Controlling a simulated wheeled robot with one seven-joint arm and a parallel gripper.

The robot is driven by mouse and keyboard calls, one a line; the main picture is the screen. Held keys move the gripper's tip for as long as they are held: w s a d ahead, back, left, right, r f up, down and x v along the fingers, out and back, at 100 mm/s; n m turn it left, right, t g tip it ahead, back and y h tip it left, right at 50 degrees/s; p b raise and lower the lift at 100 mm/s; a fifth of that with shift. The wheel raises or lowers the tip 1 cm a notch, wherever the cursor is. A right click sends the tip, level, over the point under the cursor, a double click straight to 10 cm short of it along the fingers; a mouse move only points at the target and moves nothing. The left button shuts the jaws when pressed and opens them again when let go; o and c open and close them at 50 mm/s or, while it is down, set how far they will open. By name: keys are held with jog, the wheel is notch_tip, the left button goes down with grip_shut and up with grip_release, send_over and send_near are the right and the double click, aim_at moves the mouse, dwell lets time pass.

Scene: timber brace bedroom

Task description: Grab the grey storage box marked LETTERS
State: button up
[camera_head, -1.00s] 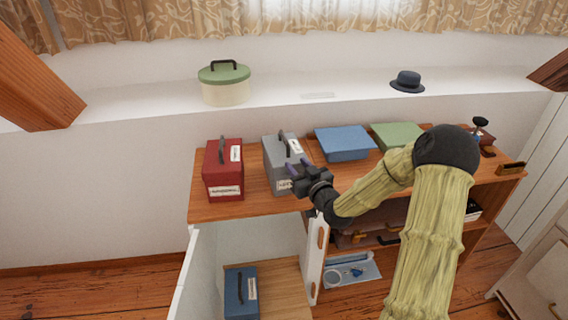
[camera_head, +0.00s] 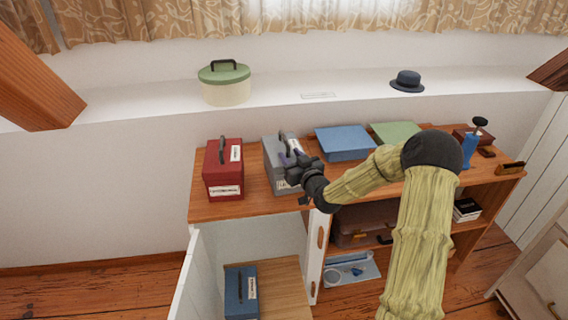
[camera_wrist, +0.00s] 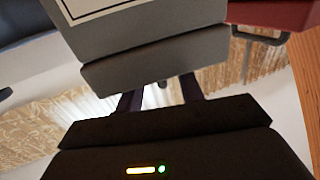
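The grey storage box (camera_head: 271,164) with a dark top handle (camera_head: 283,145) stands on the wooden cabinet top, right of the red box. Its white labels are too small or partly covered to read. My gripper (camera_head: 290,152) is over the box's right side, close to the handle, and hides part of its front and lid. In the wrist view the grey box (camera_wrist: 150,45) fills the upper middle. The fingers (camera_wrist: 160,95) are spread apart there, their tips hidden behind the box's edge. A small dark piece shows between them, perhaps the handle.
A red box (camera_head: 223,180) stands close on the left; it also shows in the wrist view (camera_wrist: 270,12). A blue flat box (camera_head: 345,142) and a green one (camera_head: 396,133) lie right. An open white door (camera_head: 318,250) hangs below. The wooden top (camera_head: 250,205) is clear in front.

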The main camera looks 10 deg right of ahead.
grip_shut()
dwell(1.4)
jog(key=shift+r, duration=0.1)
